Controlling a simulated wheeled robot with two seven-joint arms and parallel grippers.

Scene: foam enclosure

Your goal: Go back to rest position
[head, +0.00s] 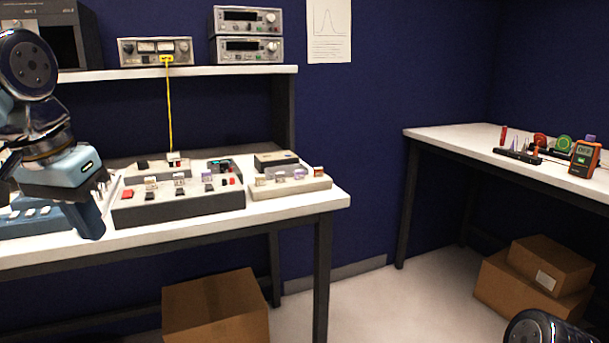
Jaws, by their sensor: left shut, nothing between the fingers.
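My left gripper (92,219) hangs at the left, pointing down, in front of the left workbench's front edge. Its fingers are shut with nothing between them. My left arm comes in from the left edge and hides part of the bench. Of my right arm, only a dark rounded link shows at the bottom right corner; the right gripper is out of view.
The left bench (270,212) carries a grey module board (180,208), a beige block (290,187) and a blue tray (30,224). Instruments stand on the shelf (190,73). A yellow cable (169,110) hangs down. Cardboard boxes (215,305) sit below. Floor between benches is clear.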

